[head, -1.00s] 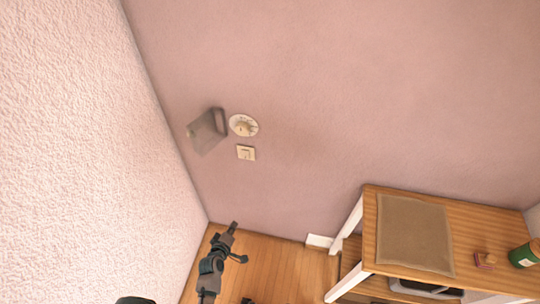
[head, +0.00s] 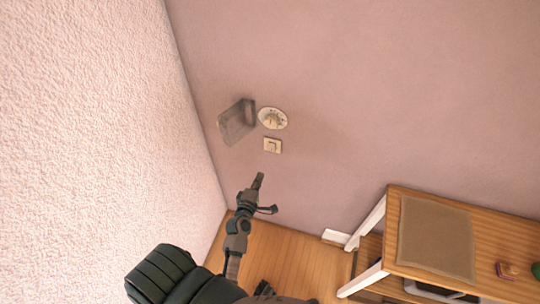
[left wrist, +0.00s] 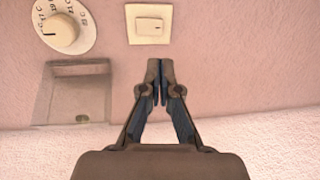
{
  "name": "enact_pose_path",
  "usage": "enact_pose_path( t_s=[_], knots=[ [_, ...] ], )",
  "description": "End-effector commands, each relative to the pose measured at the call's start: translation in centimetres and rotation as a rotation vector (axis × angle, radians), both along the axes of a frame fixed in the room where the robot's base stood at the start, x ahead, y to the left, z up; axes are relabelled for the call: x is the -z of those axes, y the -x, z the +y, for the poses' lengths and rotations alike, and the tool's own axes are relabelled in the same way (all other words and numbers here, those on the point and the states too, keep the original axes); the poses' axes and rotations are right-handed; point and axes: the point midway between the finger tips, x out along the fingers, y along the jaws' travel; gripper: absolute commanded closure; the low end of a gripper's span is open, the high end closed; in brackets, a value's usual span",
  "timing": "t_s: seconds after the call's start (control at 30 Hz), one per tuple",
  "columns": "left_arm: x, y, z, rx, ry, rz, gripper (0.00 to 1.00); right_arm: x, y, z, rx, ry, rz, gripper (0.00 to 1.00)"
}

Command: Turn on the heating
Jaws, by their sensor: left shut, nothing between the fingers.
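A round white dial with numbers (head: 272,118) is on the pink wall, with a square cream switch (head: 272,146) just below it. A grey hinged cover (head: 237,121) stands swung open at the dial's left. My left gripper (head: 259,180) is shut and empty, below the switch in the head view. In the left wrist view my left gripper (left wrist: 160,69) points at the wall beside the switch (left wrist: 148,24). The dial (left wrist: 65,24) and the open cover (left wrist: 76,90) lie to its left there. I cannot tell whether the fingertips touch the wall.
A rough white wall (head: 95,125) meets the pink wall in a corner close to the left of the cover. A wooden table (head: 382,242) with a brown mat (head: 436,239) stands to the right. The wall around the switch is otherwise bare.

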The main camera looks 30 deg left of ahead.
Motion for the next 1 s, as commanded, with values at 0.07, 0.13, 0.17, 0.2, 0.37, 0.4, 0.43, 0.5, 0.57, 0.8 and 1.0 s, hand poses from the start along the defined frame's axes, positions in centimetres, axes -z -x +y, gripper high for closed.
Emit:
enact_pose_path(
  t_s=[0.07,0.13,0.17,0.2,0.37,0.4,0.43,0.5,0.57,0.8,1.0],
  knots=[
    [0.0,-1.4,0.3,0.001,-0.001,-0.003,1.0,0.0,0.0,0.0,0.0,0.0,0.0,0.6],
    [0.2,-2.7,0.6,0.0,-0.001,-0.004,1.0,0.0,0.1,0.0,0.0,0.0,0.001,0.6],
    [0.3,-3.3,0.8,0.0,-0.001,-0.003,1.0,0.0,0.1,0.0,0.0,-0.001,0.002,0.6],
    [0.4,-4.2,1.0,0.0,0.0,-0.003,1.0,0.1,0.1,0.0,0.001,-0.001,0.002,0.6],
    [0.9,-7.6,1.8,0.001,-0.001,-0.002,1.0,0.1,-0.1,0.1,0.001,0.0,0.006,0.6],
    [1.0,-8.3,2.0,0.001,-0.001,-0.001,1.0,0.1,-0.4,0.1,0.001,0.0,0.005,0.6],
    [1.0,-8.8,2.1,0.001,-0.001,-0.002,1.0,0.0,-0.6,0.2,0.001,-0.001,0.002,0.6],
    [1.2,-9.9,2.4,0.001,-0.001,-0.001,1.0,-0.1,-1.1,0.3,0.001,-0.002,-0.006,0.6],
    [1.3,-10.7,2.6,0.0,-0.001,-0.001,1.0,-0.2,-1.5,0.4,0.001,-0.003,-0.01,0.6],
    [1.5,-12.3,3.0,0.0,-0.001,0.0,1.0,-0.4,-2.1,0.4,0.001,-0.003,-0.013,0.6],
    [1.5,-12.4,3.0,0.0,-0.001,0.0,1.0,-0.5,-2.1,0.1,0.0,0.001,-0.013,0.6]
  ],
)
